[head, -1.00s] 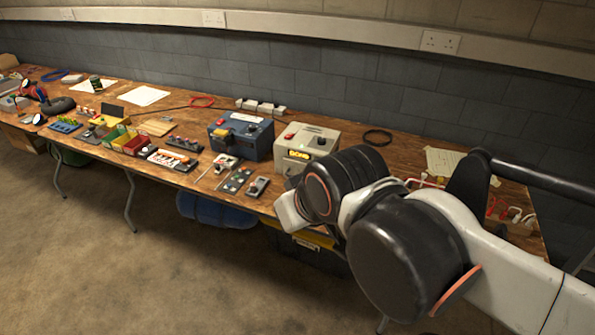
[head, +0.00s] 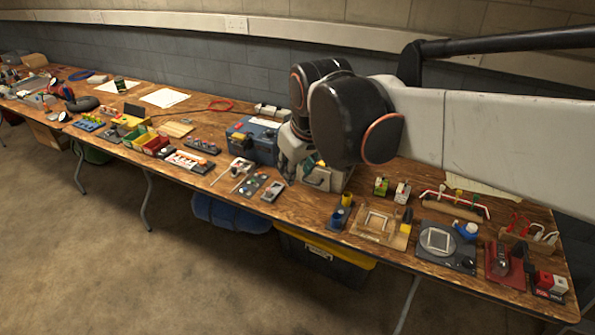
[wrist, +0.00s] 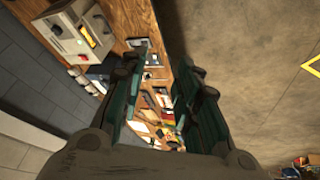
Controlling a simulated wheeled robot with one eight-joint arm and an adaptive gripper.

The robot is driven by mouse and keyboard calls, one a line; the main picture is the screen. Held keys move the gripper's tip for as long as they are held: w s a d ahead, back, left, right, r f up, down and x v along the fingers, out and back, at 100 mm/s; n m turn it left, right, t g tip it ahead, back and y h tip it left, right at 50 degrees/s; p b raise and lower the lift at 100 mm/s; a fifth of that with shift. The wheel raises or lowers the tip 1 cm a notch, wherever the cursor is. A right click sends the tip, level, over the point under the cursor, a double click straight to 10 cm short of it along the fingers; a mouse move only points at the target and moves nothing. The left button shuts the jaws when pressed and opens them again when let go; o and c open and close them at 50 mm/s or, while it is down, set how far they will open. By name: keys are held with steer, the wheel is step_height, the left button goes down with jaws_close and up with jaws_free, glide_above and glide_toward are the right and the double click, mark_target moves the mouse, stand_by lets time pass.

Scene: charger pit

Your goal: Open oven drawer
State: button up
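No drawer that I can pick out for certain shows. In the head view only a low part of this box (head: 320,179) shows under my arm, which hides the rest. My gripper (wrist: 162,82) is open and empty, its two dark green fingers wide apart, with the bench and floor seen between them.
A blue box (head: 252,138) stands left of my wrist. Small fixtures, a grey scale-like plate (head: 440,240) and a red tray (head: 502,265) crowd the bench's right end. A yellow-lidded bin (head: 322,262) sits underneath. The floor in front is clear.

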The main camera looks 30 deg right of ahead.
steer(key=w+d+f+n+g, duration=0.15)
steer(key=w+d, duration=0.35)
steer(key=w, duration=0.5)
steer(key=n+g+b, duration=0.2)
steer(key=n+g, duration=0.1)
steer(key=n, duration=0.1)
glide_above(310, 182)
steer(key=s+a, duration=0.2)
step_height(310, 182, down, 16)
steer(key=shift+h, duration=0.4)
steer(key=f+b, duration=0.1)
steer(key=f, duration=0.3)
steer(key=w+d+f+b, duration=0.1)
steer(key=f+b, duration=0.1)
steer(key=f, duration=0.3)
steer(key=f+b, duration=0.1)
steer(key=f, duration=0.3)
steer(key=shift+w+d+f+b, duration=0.3)
steer(key=shift+w+d+b, duration=0.05)
steer(key=shift+w+b, duration=0.05)
steer(key=shift+c, duration=0.4)
